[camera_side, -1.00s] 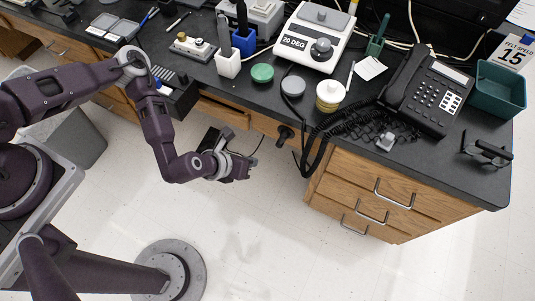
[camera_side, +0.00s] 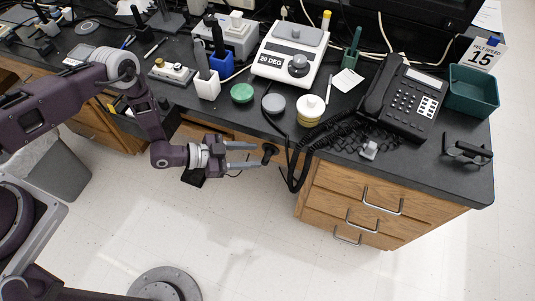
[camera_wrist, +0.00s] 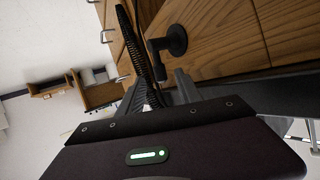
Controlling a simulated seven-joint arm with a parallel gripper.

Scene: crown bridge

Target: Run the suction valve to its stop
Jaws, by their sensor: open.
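The suction valve (camera_side: 269,149) is a black fitting on the wooden front of the bench, under the worktop edge. In the wrist view the valve (camera_wrist: 175,41) shows a round base on the wood and a short lever reaching left. My gripper (camera_side: 258,155) points right, its two grey fingers spread apart with nothing held. In the side view the fingertips are close to the valve; I cannot tell whether they touch it. In the wrist view my gripper (camera_wrist: 157,85) is just below the valve lever, and a black coiled cord crosses near the left finger.
Black hoses (camera_side: 294,170) hang over the bench edge just right of the valve. Wooden drawers with metal handles (camera_side: 362,222) stand further right. The black worktop (camera_side: 225,115) is above my gripper. The floor below is open.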

